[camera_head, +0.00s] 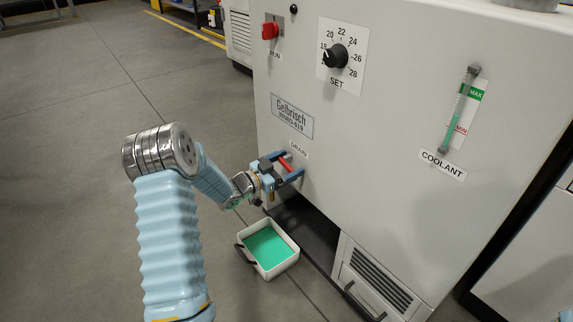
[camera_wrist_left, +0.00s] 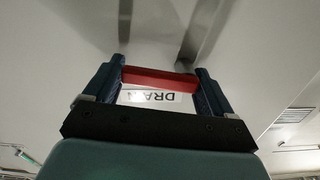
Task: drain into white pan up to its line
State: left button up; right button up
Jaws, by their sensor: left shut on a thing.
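The white pan (camera_head: 292,262) stands on the floor in front of the machine, below the drain, with green liquid in it. Its line cannot be made out. My left gripper (camera_head: 292,170) is at the drain and shut on the red drain handle (camera_head: 286,164). In the left wrist view the red handle (camera_wrist_left: 160,78) lies between the two fingers, with the DRAIN label (camera_wrist_left: 157,97) behind it. The drain outlet is hidden behind my gripper. My right gripper is not in view.
The machine front (camera_head: 380,150) carries a red RUN switch (camera_head: 270,30), a SET dial (camera_head: 336,56) and a COOLANT gauge (camera_head: 459,110). A vented drawer (camera_head: 375,285) with a black handle is to the right of the pan. Floor to the left is clear.

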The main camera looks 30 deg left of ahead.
pick_arm(q)
jog(key=shift+r+n+p, duration=0.2)
jog(key=shift+n+p, duration=0.2)
jog(key=shift+n, duration=0.6)
jog(key=o, duration=0.9)
jog(key=shift+c, duration=0.2)
jog(key=shift+s+a, duration=0.1)
jog(key=v, duration=1.3)
jog(key=shift+s+p, duration=0.35)
jog(key=shift+p, duration=0.1)
jog(key=shift+a, duration=0.15)
